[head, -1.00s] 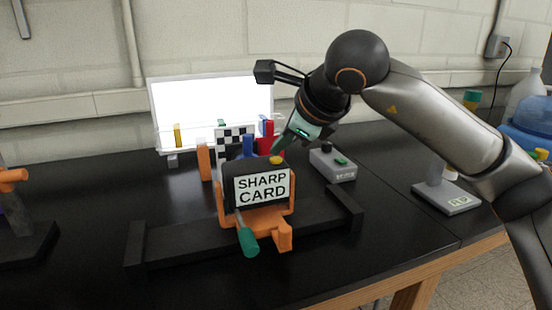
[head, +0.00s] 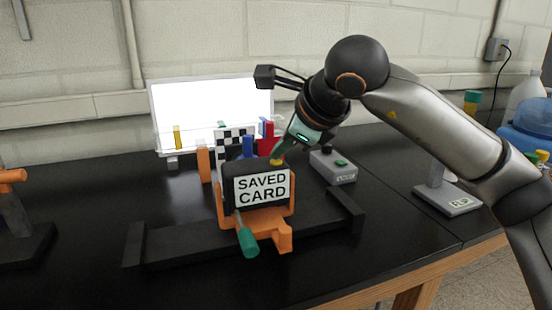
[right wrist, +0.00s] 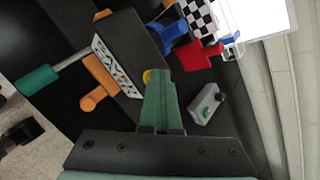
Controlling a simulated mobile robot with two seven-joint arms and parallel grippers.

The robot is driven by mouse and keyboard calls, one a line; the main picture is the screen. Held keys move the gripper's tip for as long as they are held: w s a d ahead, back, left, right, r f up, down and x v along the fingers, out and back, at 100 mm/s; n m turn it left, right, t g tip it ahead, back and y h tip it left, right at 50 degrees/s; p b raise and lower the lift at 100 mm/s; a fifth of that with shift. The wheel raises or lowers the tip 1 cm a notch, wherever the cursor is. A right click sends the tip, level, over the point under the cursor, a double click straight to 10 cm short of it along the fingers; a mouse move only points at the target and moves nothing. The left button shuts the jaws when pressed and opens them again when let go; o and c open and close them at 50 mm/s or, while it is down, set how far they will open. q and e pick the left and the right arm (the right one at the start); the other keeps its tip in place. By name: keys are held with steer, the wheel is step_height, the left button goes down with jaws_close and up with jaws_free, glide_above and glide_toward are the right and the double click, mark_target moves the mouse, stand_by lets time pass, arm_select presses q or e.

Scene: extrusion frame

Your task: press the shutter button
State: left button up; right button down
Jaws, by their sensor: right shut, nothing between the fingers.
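A black camera body (head: 229,172) sits in an orange cradle (head: 292,205) on a dark rail. Its front screen (head: 262,187) reads "SAVED CARD". The yellow shutter button (head: 276,161) is on the top right of the camera; it also shows in the right wrist view (right wrist: 147,76). My right gripper (head: 281,153) is shut and empty, pointing down at the button. In the right wrist view the green fingertips (right wrist: 155,75) are at the yellow button and partly cover it; they look in contact. My left gripper is not in view.
Behind the camera stand a checkered board (head: 238,135), blue (head: 248,146) and red (head: 267,135) blocks and a bright white panel (head: 210,105). A grey box with a green button (head: 341,162) is to the right. A green-handled lever (head: 247,241) sticks out in front.

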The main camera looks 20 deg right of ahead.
mark_target(281, 166)
steer(key=shift+r+p, duration=0.5)
steer(key=shift+r, duration=0.3)
step_height(281, 166, up, 5)
steer(key=p, duration=0.3)
steer(key=shift+p, duration=0.4)
